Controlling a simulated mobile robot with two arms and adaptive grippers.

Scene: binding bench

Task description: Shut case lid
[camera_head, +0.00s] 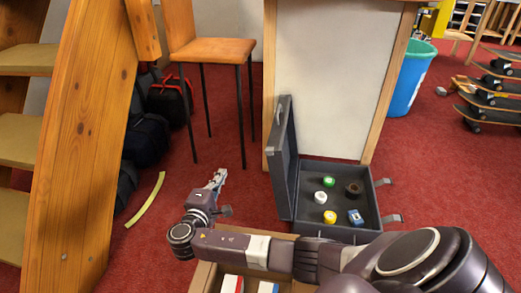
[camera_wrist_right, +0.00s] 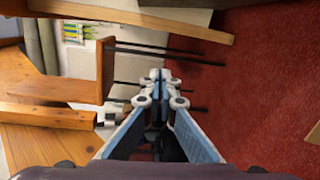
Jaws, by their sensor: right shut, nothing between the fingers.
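The dark grey case (camera_head: 343,228) lies open on the red floor in the head view. Its lid (camera_head: 284,150) stands upright on the left side. The left gripper is not in view.
A wooden chair (camera_head: 212,50) stands behind my right gripper. A wooden step unit (camera_head: 80,130) is at the left. A box (camera_head: 204,277) is in front, under my arm. A yellow-green strip (camera_head: 146,200) lies on the floor. A blue bin (camera_head: 410,78) stands behind right.

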